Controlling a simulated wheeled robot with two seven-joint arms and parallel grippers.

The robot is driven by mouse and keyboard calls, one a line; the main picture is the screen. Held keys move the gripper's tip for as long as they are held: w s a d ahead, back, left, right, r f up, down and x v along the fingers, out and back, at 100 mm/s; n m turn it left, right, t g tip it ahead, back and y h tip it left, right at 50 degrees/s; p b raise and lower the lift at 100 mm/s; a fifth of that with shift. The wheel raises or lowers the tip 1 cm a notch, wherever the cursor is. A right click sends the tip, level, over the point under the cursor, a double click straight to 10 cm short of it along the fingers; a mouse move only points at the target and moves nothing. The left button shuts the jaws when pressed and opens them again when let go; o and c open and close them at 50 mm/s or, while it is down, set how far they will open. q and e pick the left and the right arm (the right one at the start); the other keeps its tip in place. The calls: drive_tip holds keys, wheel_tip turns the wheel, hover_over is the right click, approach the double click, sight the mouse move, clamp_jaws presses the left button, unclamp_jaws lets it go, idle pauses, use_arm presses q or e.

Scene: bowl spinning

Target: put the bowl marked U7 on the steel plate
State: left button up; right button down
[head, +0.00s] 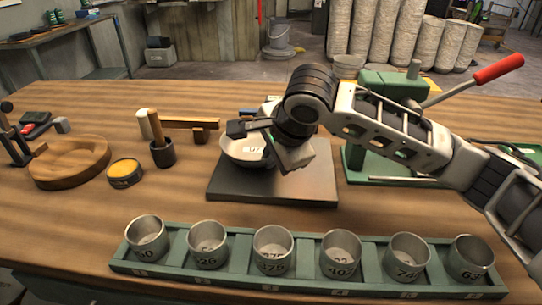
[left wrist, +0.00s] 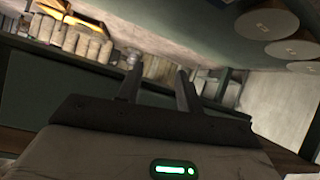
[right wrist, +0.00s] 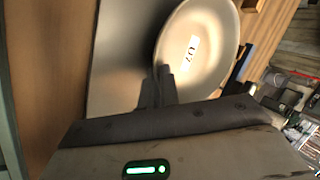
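The bowl marked U7 (head: 243,151) is pale, with a white label on its inside. It is at the back left of the dark steel plate (head: 240,190), partly past the plate's edge; I cannot tell whether it touches the plate. My right gripper (head: 268,145) is at the bowl's right side and hides part of it. In the right wrist view its fingers (right wrist: 164,86) are close together on the rim of the bowl (right wrist: 205,70), beside the plate (right wrist: 125,50). My left gripper (left wrist: 158,88) is open and empty in the left wrist view, and out of the head view.
A green rack (head: 230,285) with several numbered metal cups lines the front. A green press (head: 385,125) with a red-handled lever stands right of the plate. A wooden dish (head: 70,165), a yellow-topped tin (head: 125,172) and a dark cup (head: 163,154) stand left.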

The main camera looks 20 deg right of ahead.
drive_tip(key=c, duration=2)
unclamp_jaws()
drive_tip(key=shift+f, duration=0.1)
use_arm(q)
drive_tip(key=shift+s, duration=0.1)
use_arm(e)
drive_tip(key=o, duration=0.4)
drive_tip(key=shift+c, duration=0.2)
drive_tip(key=shift+r, duration=0.2)
use_arm(q)
drive_tip(key=shift+a+r+p, duration=0.1)
drive_tip(key=shift+r+p, duration=0.15)
drive_tip(key=shift+p, duration=0.55)
use_arm(e)
drive_tip(key=v, duration=1.2)
use_arm(q)
drive_tip(key=shift+r, duration=0.1)
